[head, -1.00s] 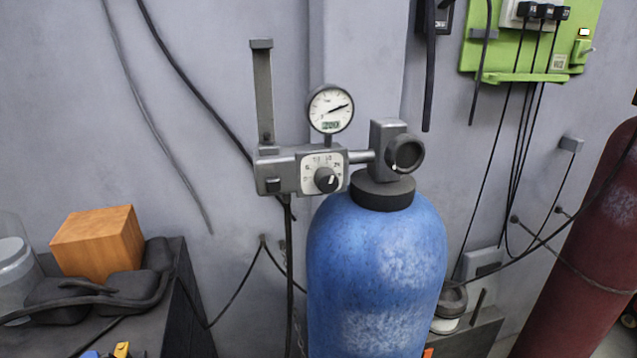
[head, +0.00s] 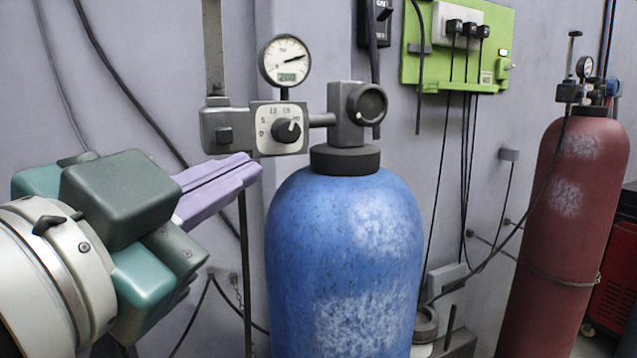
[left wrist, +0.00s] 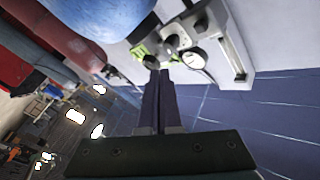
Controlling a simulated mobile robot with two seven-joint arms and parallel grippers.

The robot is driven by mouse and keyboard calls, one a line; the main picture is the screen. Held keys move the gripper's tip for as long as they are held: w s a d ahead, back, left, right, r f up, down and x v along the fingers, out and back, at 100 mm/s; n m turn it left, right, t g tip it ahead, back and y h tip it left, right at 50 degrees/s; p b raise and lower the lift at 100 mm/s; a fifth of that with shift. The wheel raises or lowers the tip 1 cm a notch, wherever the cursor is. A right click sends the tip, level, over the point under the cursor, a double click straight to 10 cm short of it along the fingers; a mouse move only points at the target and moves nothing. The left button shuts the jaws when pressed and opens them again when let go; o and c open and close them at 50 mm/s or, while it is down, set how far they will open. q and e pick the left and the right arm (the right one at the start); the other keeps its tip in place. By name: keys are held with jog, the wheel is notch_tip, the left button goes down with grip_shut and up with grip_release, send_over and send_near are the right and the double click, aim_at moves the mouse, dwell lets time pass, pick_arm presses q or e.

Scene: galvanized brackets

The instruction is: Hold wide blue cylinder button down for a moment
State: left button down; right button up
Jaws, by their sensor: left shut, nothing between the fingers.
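The wide blue cylinder (head: 345,250) stands upright in the middle of the head view, and its top edge shows in the left wrist view (left wrist: 105,12). The fingers (left wrist: 158,75) also show in the left wrist view. My right gripper is out of view.
A dark red cylinder (head: 570,220) with its own gauge stands at the right. A green panel (head: 495,60) with hanging cables is on the wall behind. A vertical grey bar (head: 214,50) rises above the regulator. A valve handwheel (head: 367,104) sits right of the dial.

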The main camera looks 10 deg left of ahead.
aim_at(224, 136)
pick_arm(q)
jog(key=shift+d+r+m+t, duration=0.3)
jog(key=shift+r+t, duration=0.1)
jog(key=shift+r, duration=0.15)
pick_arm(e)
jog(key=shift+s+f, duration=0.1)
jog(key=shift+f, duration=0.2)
pick_arm(q)
jog(key=shift+w, duration=0.1)
jog(key=shift+w+a+b, duration=0.2)
jog(key=shift+w+a, duration=0.65)
jog(key=shift+w, duration=0.35)
jog(key=shift+w+a+b, duration=0.2)
jog(key=shift+w+a, duration=0.6)
jog(key=shift+w, duration=0.45)
jog(key=shift+w+a+b, duration=0.2)
jog(key=shift+w+a, duration=0.65)
jog(key=shift+w, duration=0.35)
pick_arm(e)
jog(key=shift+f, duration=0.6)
pick_arm(q)
jog(key=shift+w+a, duration=0.2)
jog(key=shift+w, duration=0.15)
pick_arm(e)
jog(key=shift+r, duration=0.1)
pick_arm(q)
jog(key=shift+w+a+f, duration=0.1)
jog(key=shift+w+a, duration=0.2)
jog(key=shift+w, duration=0.1)
